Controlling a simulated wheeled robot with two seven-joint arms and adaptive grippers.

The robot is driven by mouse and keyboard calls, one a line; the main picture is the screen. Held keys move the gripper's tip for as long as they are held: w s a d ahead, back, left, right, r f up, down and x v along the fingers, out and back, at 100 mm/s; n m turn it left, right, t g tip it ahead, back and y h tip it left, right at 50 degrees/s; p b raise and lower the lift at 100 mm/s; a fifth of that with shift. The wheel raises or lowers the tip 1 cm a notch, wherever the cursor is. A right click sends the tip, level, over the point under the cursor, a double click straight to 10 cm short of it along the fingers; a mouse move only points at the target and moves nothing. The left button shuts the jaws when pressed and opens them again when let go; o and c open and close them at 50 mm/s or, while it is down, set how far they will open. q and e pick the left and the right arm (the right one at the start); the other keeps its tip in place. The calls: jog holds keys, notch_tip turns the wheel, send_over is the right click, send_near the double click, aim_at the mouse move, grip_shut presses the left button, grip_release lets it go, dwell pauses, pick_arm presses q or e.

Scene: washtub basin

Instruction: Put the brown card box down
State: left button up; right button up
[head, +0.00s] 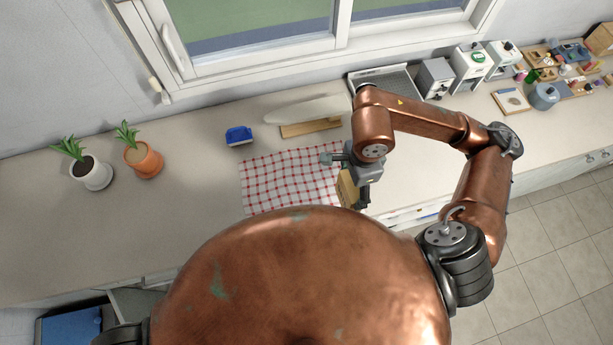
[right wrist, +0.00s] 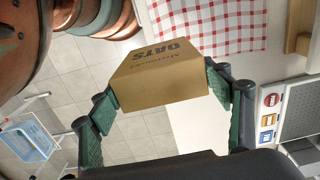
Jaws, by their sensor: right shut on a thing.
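The brown card box (right wrist: 152,88) has dark print on it, including the word "OATS". In the right wrist view it sits between the green-padded fingers of my right gripper (right wrist: 168,104), which is shut on it. In the head view the box (head: 346,188) shows only in part, beside my right gripper (head: 352,180), at the right edge of the red-checked cloth (head: 290,178). The cloth also shows in the right wrist view (right wrist: 215,25). I cannot tell whether the box touches the counter. My left gripper is not in view.
The counter (head: 200,195) is bare left of the cloth. Two potted plants (head: 92,172) (head: 143,160) stand farther left. A blue object (head: 239,136) and a wooden board (head: 310,128) lie behind the cloth. Floor tiles (right wrist: 95,60) show past the counter's front edge.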

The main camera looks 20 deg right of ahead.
jog(key=w+d+f+p, duration=0.2)
jog(key=w+d+f, duration=0.1)
jog(key=d+f, duration=0.3)
jog(key=w+d+f+p, duration=0.3)
jog(key=d+f, duration=0.3)
jog(key=f, duration=0.1)
jog(key=shift+w+d, duration=0.25)
jog(key=shift+f, duration=0.1)
jog(key=shift+f+b, duration=0.1)
jog(key=shift+b, duration=0.2)
jog(key=o, duration=1.2)
jog(key=shift+c, duration=0.2)
